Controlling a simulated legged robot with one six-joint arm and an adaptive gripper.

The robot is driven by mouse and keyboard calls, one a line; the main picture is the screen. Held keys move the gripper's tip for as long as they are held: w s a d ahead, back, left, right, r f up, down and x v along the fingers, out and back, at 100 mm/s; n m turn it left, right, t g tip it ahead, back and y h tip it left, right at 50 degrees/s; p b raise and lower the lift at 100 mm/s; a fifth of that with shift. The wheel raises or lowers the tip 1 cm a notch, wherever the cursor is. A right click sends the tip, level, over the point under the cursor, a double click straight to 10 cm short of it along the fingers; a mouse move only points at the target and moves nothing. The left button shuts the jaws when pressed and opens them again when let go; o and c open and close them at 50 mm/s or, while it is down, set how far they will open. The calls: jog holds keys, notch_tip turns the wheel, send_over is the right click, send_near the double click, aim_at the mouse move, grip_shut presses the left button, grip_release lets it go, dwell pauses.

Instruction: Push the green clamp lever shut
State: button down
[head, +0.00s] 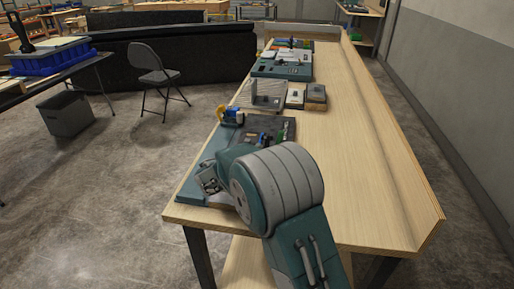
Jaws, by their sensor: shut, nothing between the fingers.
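The near console (188,189) is a teal panel with a dark section at the near left end of the bench. My arm's large grey and teal joint covers much of it. A small green part (280,138) shows on its dark section, but it is too small to tell if it is the clamp lever or how it stands. A blue and yellow part (232,116) rises at the console's far left edge.
The wooden bench (350,165) is clear along its right side, with a raised edge there. Beyond the console stand a grey fixture (264,95), two small boxes (305,97) and another teal panel (280,68). A folding chair (155,70) stands on the floor at left.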

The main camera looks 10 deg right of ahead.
aim_at(280, 139)
jog(key=x, duration=0.7)
jog(key=shift+d, duration=0.2)
jog(key=shift+d+m+g+y, duration=0.3)
jog(key=shift+d+m, duration=0.2)
jog(key=shift+m, duration=0.2)
jog(key=shift+s+d+m+y, duration=0.3)
jog(key=shift+d+m+y, duration=0.2)
jog(key=shift+d+m, duration=0.35)
jog(key=d+m+y, duration=0.1)
jog(key=d+f+m+y, duration=0.1)
jog(key=m, duration=0.1)
jog(key=s+d+m+y, duration=0.1)
jog(key=shift+s+d+f+g, duration=0.1)
jog(key=shift+d+f+g, duration=0.15)
jog(key=shift+f+g, duration=0.05)
jog(key=shift+s+d+f+m+y, duration=0.25)
jog(key=shift+d+f+m+y, duration=0.5)
jog(key=shift+f+m+y, duration=0.2)
